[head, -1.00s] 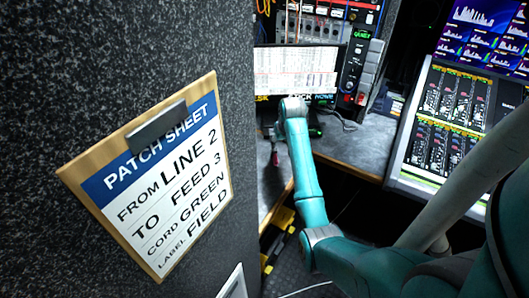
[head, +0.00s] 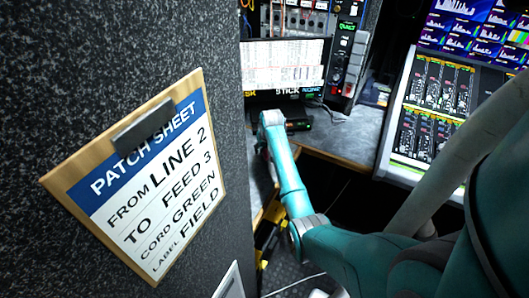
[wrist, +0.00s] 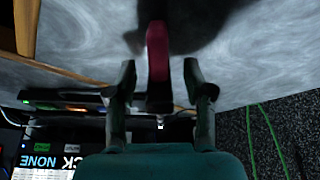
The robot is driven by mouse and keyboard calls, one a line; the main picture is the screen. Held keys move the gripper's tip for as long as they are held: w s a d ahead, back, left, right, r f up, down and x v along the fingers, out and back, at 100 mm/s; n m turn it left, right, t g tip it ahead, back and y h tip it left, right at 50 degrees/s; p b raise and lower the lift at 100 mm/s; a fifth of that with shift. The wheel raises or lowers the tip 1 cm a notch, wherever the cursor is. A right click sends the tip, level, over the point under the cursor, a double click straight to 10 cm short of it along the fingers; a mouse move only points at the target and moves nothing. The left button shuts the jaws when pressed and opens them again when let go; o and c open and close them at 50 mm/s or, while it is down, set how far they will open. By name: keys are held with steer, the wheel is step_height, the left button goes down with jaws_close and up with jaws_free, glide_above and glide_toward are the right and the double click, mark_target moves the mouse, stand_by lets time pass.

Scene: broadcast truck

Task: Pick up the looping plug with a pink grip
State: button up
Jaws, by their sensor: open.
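In the wrist view a crimson-pink grip (wrist: 157,52) on a dark plug body (wrist: 160,98) lies between the two fingers of my gripper (wrist: 160,80). The fingers are apart, with a gap on each side of the plug, and they do not close on it. The plug stands over a grey, mottled counter. Any loop or cord on it cannot be made out. In the head view my arm reaches down to the counter beside the dark panel, and the fingers and the plug are not clearly visible there.
A speckled dark panel with a patch sheet (head: 150,185) fills the left of the head view, close to my arm. A monitor (head: 283,66) stands behind the counter (head: 345,137). A mixing console (head: 432,110) is at right. Green cords (wrist: 268,135) show in the wrist view.

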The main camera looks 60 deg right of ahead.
steer(key=shift+w+d+f, duration=0.1)
steer(key=shift+f, duration=0.25)
jaws_close()
step_height(320, 180, up, 10)
stand_by(0.6)
